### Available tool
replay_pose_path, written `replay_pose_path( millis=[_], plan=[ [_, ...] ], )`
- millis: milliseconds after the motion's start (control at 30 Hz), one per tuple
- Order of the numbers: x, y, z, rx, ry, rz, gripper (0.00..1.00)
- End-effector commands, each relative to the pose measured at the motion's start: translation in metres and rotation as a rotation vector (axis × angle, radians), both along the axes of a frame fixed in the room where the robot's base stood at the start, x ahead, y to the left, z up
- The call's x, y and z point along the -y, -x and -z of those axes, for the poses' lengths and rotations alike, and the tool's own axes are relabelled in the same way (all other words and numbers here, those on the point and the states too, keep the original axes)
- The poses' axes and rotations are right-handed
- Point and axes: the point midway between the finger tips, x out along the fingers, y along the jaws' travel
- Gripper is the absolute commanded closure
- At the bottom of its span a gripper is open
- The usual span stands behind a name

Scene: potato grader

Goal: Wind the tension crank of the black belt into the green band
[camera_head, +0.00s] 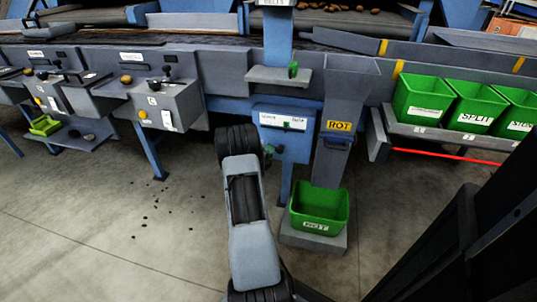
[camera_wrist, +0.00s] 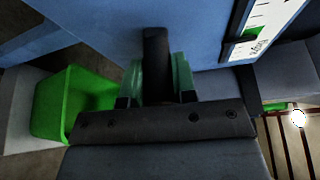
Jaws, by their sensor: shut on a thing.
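My gripper (camera_wrist: 158,78) is in front of the blue panel, with its two green fingers shut on a black crank part (camera_wrist: 155,42). In the head view my gripper (camera_head: 268,151) is mostly behind my own wrist, and the crank is hidden there. The blue panel box (camera_head: 295,140) carries a white gauge strip (camera_head: 272,119) with a small green mark. In the wrist view the white gauge plate (camera_wrist: 236,52) is at the upper right, cut by the frame edge, with a green band (camera_wrist: 257,22).
A green ROT bin (camera_head: 318,211) stands on a grey base below the ROT chute (camera_head: 338,118). A grey shelf (camera_head: 270,76) juts out above the panel. Control boxes (camera_head: 172,104) are at left, green bins (camera_head: 474,104) at right. Open floor lies left of my arm.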

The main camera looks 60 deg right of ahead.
Motion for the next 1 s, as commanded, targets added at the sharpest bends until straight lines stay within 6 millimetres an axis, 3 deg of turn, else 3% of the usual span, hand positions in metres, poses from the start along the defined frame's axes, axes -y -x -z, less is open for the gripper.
replay_pose_path(
  millis=[200,233,467,767,1000],
  plan=[
    [0.002,0.000,-0.003,0.003,0.007,0.002,0.98],
    [0.002,0.000,-0.003,0.003,0.007,0.002,0.72],
    [0.000,-0.001,-0.002,0.001,0.004,-0.002,0.50],
    [-0.004,-0.002,-0.001,-0.001,0.001,-0.003,0.49],
    [-0.039,-0.006,-0.005,-0.002,0.001,-0.006,0.49]
  ],
)
